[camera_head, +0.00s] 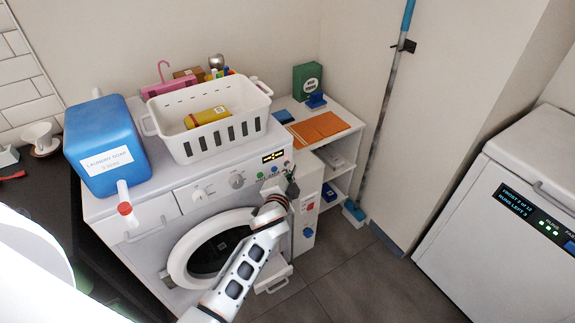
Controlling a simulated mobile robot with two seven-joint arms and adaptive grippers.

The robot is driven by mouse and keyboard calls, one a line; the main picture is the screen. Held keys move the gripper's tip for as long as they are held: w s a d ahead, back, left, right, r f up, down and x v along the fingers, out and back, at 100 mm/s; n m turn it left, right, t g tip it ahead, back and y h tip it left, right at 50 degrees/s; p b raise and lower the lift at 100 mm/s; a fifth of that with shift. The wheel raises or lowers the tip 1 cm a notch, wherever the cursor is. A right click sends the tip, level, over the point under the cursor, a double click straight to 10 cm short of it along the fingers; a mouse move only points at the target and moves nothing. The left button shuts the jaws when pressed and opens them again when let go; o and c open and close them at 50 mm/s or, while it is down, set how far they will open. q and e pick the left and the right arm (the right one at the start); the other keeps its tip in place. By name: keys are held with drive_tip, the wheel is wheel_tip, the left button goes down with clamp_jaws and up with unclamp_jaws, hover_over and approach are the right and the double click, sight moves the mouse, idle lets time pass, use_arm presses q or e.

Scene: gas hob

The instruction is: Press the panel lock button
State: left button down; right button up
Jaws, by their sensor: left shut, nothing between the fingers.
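The white washing machine (160,212) stands left of centre. My left gripper (292,182) is shut and empty near the panel's right end, close to the buttons. I cannot tell whether its dark fingertips touch the panel. My left wrist and forearm cover part of the machine's front and round door (180,262). My right gripper is not in view.
A white basket (182,143) holding a yellow bottle (207,117) and a blue soap container (105,140) stand on the machine. A white shelf unit (345,148) is to its right. A white appliance (520,190) with a lit panel stands far right.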

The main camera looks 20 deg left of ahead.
use_arm(q)
drive_tip(key=shift+a, duration=0.1)
idle(0.4)
drive_tip(key=shift+s+d, duration=0.3)
drive_tip(key=shift+d, duration=0.15)
